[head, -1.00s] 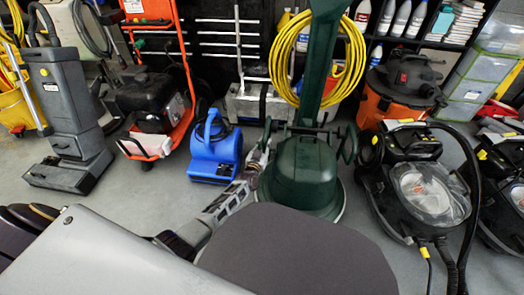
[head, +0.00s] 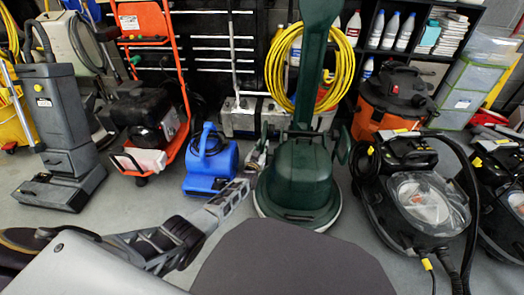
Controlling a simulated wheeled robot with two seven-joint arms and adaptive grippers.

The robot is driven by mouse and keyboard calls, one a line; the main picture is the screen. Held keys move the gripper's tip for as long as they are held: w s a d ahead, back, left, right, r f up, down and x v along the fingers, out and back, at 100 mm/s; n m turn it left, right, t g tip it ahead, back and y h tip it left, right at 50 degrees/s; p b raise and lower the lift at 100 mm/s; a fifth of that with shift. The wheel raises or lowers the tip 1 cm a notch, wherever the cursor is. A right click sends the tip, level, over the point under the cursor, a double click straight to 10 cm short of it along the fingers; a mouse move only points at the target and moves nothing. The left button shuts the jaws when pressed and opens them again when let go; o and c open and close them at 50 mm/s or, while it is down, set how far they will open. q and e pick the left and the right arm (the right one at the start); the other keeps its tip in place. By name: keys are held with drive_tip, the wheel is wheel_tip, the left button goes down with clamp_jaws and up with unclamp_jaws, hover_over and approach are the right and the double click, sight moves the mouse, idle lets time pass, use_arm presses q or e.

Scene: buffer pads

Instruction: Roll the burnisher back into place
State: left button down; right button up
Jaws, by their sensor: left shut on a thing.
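The burnisher (head: 298,185) is a dark green upright floor machine with a round base and a tall green handle column, standing on the floor at centre. A coiled yellow cord (head: 272,70) hangs around its column. My left arm reaches in from the lower left, and its gripper (head: 259,157) is at the left side of the burnisher, shut on it near the lower column. The fingertips are small and partly hidden, so the exact grip point is unclear. My right gripper is out of view.
A blue blower (head: 210,165) stands close left of the burnisher, with an orange-framed machine (head: 150,115) and grey scrubber (head: 65,150) further left. An orange-black vacuum (head: 393,98) and black machine (head: 425,200) stand right. Shelves and drawers line the back. Grey floor shows between them.

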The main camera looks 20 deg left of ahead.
use_arm(q)
drive_tip(key=shift+w+r, duration=0.25)
drive_tip(key=shift+w, duration=0.8)
drive_tip(key=c, duration=1.3)
unclamp_jaws()
drive_tip(key=shift+w, duration=0.1)
drive_tip(key=shift+a+f, duration=0.1)
drive_tip(key=shift+f, duration=0.05)
drive_tip(key=shift+s, duration=0.25)
drive_tip(key=shift+s+f, duration=0.1)
drive_tip(key=s, duration=1.1)
drive_tip(key=shift+s+d, duration=0.25)
drive_tip(key=shift+d, duration=0.05)
